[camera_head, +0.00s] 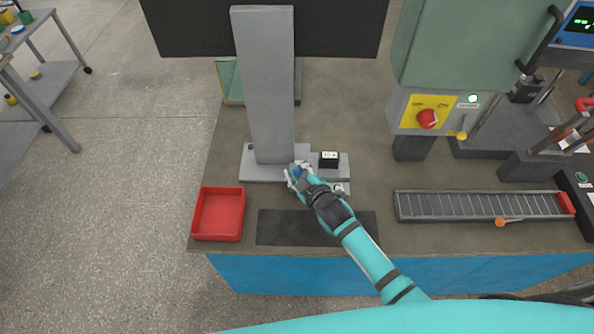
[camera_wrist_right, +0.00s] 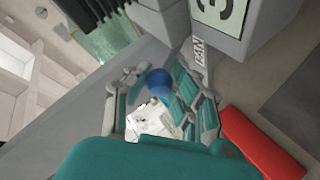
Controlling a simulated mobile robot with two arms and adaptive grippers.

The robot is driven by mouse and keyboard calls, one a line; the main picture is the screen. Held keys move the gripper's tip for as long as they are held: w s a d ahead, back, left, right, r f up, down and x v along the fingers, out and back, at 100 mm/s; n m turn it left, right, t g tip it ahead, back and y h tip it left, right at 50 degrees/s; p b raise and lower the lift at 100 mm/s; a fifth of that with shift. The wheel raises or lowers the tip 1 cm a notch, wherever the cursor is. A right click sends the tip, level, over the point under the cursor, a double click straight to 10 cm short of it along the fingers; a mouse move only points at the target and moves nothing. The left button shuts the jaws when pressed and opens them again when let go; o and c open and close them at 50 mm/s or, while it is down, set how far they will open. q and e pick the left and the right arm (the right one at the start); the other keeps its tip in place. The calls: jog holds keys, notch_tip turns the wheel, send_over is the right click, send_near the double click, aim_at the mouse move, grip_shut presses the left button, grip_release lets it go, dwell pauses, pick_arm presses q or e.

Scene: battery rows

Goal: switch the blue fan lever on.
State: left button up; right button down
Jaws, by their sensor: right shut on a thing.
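The blue fan lever shows as a round blue knob (camera_head: 298,171) at the foot of the grey column (camera_head: 265,90). My right gripper (camera_head: 297,175) is shut on this knob. In the right wrist view the blue knob (camera_wrist_right: 159,83) sits between the two fingers of my right gripper (camera_wrist_right: 160,92), beside a grey panel lettered "FAN" (camera_wrist_right: 199,52). The lever's stem and its setting are hidden by the fingers. My left gripper does not show.
A red tray (camera_head: 219,214) stands at the left of the bench, with a dark mat (camera_head: 275,228) to its right. A small black box (camera_head: 329,159) sits on the column's base. A roller conveyor (camera_head: 480,206) and a green machine with a red knob (camera_head: 428,118) stand at the right.

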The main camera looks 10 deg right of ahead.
jog(key=c, duration=1.4)
grip_release()
jog(key=shift+w+d+r, duration=0.15)
jog(key=shift+w+r, duration=0.05)
jog(key=shift+r, duration=0.15)
jog(key=o, duration=0.3)
jog(key=shift+s+f, duration=0.1)
jog(key=shift+f, duration=0.1)
jog(key=shift+o, duration=0.2)
jog(key=shift+s, duration=0.4)
jog(key=v, duration=1.1)
jog(key=shift+d, duration=0.15)
jog(key=shift+s+r, duration=0.1)
jog(key=shift+c, duration=0.3)
